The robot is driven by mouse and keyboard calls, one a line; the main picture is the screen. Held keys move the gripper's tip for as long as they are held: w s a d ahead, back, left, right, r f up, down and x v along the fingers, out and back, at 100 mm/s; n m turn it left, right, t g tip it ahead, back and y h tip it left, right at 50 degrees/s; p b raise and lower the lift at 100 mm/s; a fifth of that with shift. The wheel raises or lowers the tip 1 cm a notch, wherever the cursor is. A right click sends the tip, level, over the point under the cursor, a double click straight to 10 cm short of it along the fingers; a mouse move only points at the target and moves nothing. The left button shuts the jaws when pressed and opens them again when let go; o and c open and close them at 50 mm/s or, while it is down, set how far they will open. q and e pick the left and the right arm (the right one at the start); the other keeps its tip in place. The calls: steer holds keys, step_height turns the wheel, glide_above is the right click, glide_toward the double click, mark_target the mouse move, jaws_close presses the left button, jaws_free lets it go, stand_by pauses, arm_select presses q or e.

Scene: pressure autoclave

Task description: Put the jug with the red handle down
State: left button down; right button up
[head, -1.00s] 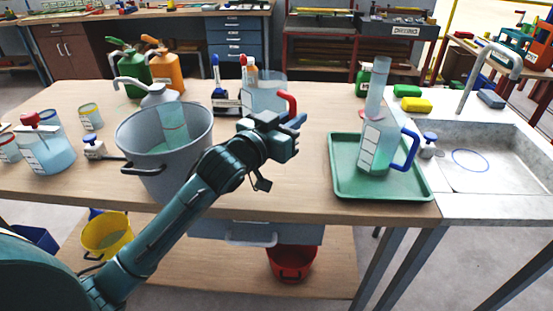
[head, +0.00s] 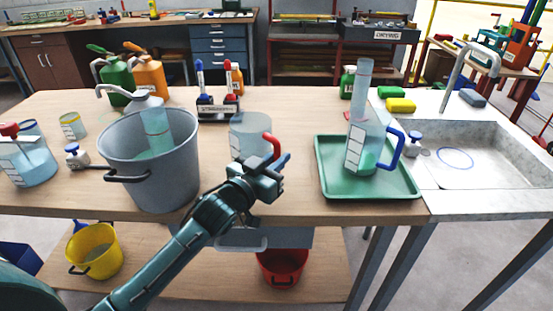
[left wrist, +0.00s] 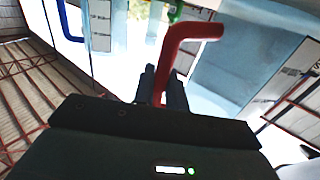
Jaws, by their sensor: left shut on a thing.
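The jug with the red handle (head: 248,138) is a clear, pale blue vessel above the near middle of the table. Its red handle (head: 274,145) faces right. My left gripper (head: 272,172) is shut on that handle, just in front of the jug. In the left wrist view the red handle (left wrist: 185,45) runs down between the two fingers (left wrist: 162,88). The jug's lower edge is partly hidden by my gripper and wrist, so I cannot tell whether its base touches the table (head: 290,125). The jug looks about upright. My right gripper is not in view.
A grey bucket (head: 180,175) stands close to the left. A green tray (head: 400,190) with a blue-handled jug (head: 382,158) is to the right. A bottle rack (head: 217,110) is behind. Bare tabletop lies between jug and tray; the front edge is near.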

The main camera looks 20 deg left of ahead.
arm_select(q)
steer(key=c, duration=1.4)
jaws_free()
steer(key=shift+f, duration=0.1)
steer(key=shift+c, duration=0.2)
steer(key=shift+s, duration=0.1)
steer(key=v, duration=1.2)
steer(key=s+d+f+g, duration=0.2)
steer(key=s+f, duration=0.4)
steer(key=f, duration=0.3)
steer(key=s+d+f+n+g+y, duration=0.1)
steer(key=s+d+f+g, duration=0.2)
steer(key=f, duration=0.7)
steer(key=s+d, duration=0.2)
steer(key=s, duration=0.2)
steer(key=shift+s+d+g, duration=0.15)
steer(key=shift+s+g, duration=0.05)
steer(key=shift+g, duration=0.1)
steer(key=shift+f, duration=0.1)
